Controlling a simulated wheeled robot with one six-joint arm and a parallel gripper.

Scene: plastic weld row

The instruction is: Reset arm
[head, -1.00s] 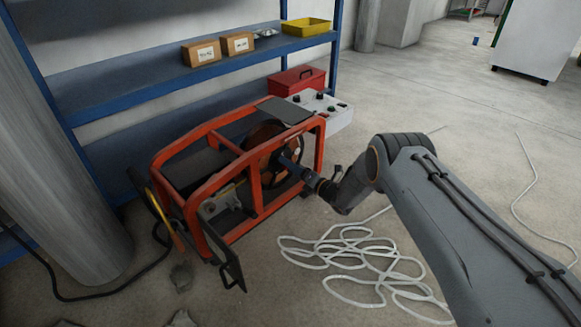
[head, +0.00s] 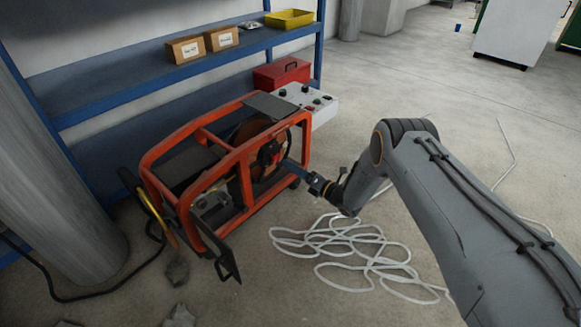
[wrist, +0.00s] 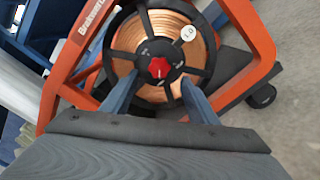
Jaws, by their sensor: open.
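My arm (head: 450,200) reaches in from the right in the head view. My gripper (head: 295,168) is beside the right side of an orange-framed machine (head: 200,140), near its copper-coloured reel. In the wrist view my gripper (wrist: 152,85) is open, its two blue fingers apart. The red knob (wrist: 158,67) at the black reel hub shows just beyond the fingertips and between them. Nothing is held. The knob also shows in the head view (head: 272,154), clear of the fingers.
White rope (head: 345,250) lies in loose coils on the floor below my arm. A blue shelf (head: 130,95) with boxes (head: 186,49) and a yellow tray (head: 289,19) stands behind the machine. A red toolbox (head: 282,73) sits behind it. Open floor lies at the right.

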